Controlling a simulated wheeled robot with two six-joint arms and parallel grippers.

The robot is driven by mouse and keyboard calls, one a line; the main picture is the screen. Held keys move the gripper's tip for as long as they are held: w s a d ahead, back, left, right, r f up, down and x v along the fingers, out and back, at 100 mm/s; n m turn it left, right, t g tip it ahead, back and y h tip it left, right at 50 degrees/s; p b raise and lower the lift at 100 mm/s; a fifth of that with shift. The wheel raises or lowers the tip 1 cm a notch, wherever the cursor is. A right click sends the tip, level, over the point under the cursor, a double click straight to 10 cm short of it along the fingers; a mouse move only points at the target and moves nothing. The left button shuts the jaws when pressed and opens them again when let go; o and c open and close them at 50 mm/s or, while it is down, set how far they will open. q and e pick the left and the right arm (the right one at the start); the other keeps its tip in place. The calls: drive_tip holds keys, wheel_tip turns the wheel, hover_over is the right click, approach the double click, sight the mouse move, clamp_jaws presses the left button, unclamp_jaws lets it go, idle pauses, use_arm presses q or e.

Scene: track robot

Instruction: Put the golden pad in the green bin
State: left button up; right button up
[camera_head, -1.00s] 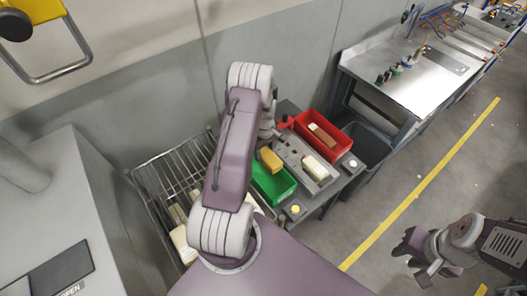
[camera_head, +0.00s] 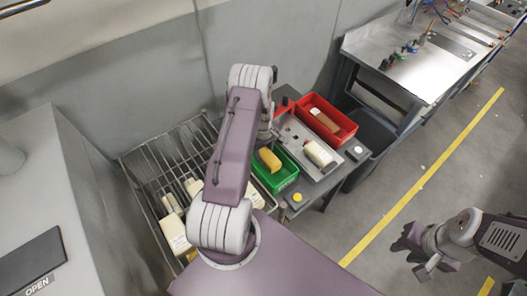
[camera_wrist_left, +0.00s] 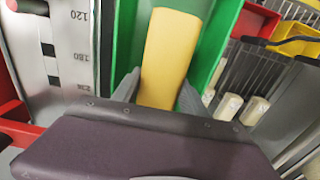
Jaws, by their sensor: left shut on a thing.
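The golden pad (camera_head: 269,159) is a yellow block over the left part of the green bin (camera_head: 285,179). In the left wrist view the pad (camera_wrist_left: 167,58) lies between the green bin's walls (camera_wrist_left: 216,38); I cannot tell whether it touches the floor. My left gripper (camera_wrist_left: 160,92) is shut on the pad, one finger on each side. In the head view my arm hides most of that gripper. My right gripper (camera_head: 411,257) is open and empty, over the floor at the lower right.
A grey tray (camera_head: 293,137) with a pale bottle-like item (camera_head: 318,154) stands right of the green bin. Beyond it is a red bin (camera_head: 345,128) holding a brown block. A wire basket (camera_head: 150,165) with pale items is at left. A yellow button (camera_head: 297,197) sits in front.

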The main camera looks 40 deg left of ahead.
use_arm(q)
drive_tip(key=shift+f+b, duration=0.3)
drive_tip(key=shift+f, duration=0.4)
use_arm(e)
drive_tip(key=shift+d+f, duration=0.1)
drive_tip(key=shift+f, duration=0.5)
use_arm(q)
drive_tip(key=o, duration=1.5)
drive_tip(key=shift+r, duration=0.1)
wheel_tip(320, 180, up, 8)
drive_tip(key=shift+b, duration=1)
drive_tip(key=shift+r, duration=0.5)
use_arm(e)
drive_tip(key=shift+f, duration=1.05)
